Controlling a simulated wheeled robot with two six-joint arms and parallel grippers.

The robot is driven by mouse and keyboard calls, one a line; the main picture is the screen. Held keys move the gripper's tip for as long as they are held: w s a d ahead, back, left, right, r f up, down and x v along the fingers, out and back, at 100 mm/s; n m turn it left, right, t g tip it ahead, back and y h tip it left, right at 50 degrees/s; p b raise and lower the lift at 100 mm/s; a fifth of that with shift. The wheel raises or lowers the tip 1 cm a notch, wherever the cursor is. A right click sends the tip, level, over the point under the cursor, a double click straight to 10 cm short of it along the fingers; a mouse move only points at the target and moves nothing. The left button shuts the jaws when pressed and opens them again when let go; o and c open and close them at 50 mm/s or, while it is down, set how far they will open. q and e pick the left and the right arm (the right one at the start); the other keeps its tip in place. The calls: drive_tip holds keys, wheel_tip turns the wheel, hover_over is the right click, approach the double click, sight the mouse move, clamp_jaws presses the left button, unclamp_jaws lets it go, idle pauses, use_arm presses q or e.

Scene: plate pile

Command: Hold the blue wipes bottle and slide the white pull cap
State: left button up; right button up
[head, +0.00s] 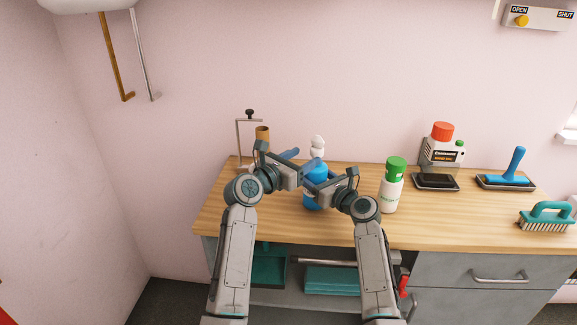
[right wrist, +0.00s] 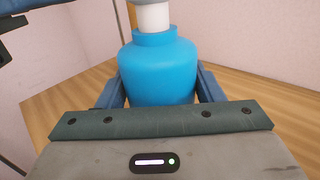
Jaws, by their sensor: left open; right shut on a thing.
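The blue wipes bottle (head: 314,199) stands upright on the wooden worktop, partly hidden by my grippers. It fills the middle of the right wrist view (right wrist: 158,72). Its white pull cap (head: 318,146) rises above it; only the lower white neck (right wrist: 153,16) shows in the right wrist view. My right gripper (head: 320,186) is shut on the bottle's body, one finger on each side. My left gripper (head: 302,159) is open beside and just in front of the cap. Whether a finger touches the cap cannot be told.
A white bottle with a green cap (head: 391,190) stands close on the right. A clamp-like stand (head: 238,140) and a brown cylinder (head: 262,133) are at the left. The front worktop is clear.

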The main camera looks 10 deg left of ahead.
use_arm(q)
drive_tip(key=v, duration=0.5)
drive_tip(key=shift+s+a, duration=0.2)
drive_tip(key=shift+s, duration=0.1)
use_arm(e)
drive_tip(key=o, duration=1.3)
